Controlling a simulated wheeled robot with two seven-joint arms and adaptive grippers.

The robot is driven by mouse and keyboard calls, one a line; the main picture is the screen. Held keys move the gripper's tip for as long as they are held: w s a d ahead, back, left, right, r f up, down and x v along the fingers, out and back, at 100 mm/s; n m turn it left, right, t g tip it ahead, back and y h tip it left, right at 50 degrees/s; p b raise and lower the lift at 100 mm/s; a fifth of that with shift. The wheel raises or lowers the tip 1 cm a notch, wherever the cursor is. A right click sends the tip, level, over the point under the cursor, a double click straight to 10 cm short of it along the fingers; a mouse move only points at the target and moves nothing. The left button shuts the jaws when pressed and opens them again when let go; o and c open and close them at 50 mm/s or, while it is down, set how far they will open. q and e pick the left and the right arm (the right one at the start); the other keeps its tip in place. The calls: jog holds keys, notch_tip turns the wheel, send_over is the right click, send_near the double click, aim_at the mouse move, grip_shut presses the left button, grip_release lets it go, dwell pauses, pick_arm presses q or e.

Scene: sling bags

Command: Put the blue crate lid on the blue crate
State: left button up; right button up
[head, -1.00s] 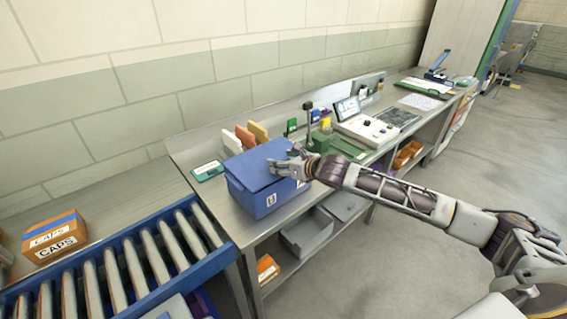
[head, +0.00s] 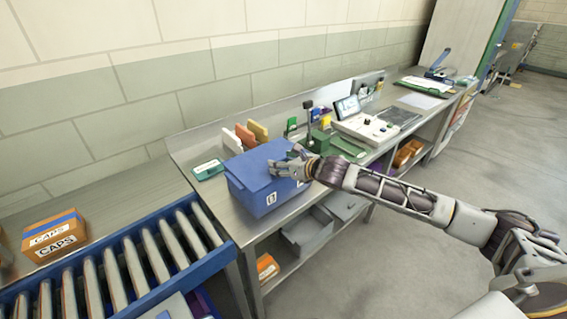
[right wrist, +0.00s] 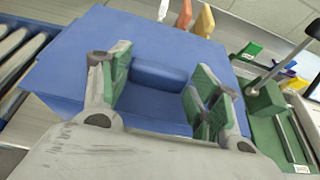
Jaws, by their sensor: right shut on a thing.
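The blue crate (head: 258,199) stands on the near edge of the grey workbench, with a white label on its front. The blue crate lid (head: 252,163) lies over the crate's top, looking level and close to the rim; whether it is fully seated I cannot tell. In the right wrist view the lid (right wrist: 85,55) fills much of the picture. My right gripper (head: 285,165) is at the lid's top, its green-padded fingers at both ends of the raised handle (right wrist: 160,75), shut on it. My left gripper is not in view.
Orange and white upright pieces (head: 245,136) stand behind the crate. A green device with a lever (head: 322,138) stands close to its right. A roller conveyor (head: 130,262) lies at the left, with a CAPS box (head: 55,237) behind it. Grey bins (head: 308,232) sit below the bench.

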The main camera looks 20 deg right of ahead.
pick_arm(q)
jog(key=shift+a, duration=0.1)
pick_arm(e)
jog(key=shift+f, duration=0.1)
jog(key=o, duration=1.2)
jog(key=shift+c, duration=0.2)
jog(key=shift+v, duration=0.95)
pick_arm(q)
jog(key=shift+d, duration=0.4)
pick_arm(e)
jog(key=v, duration=1)
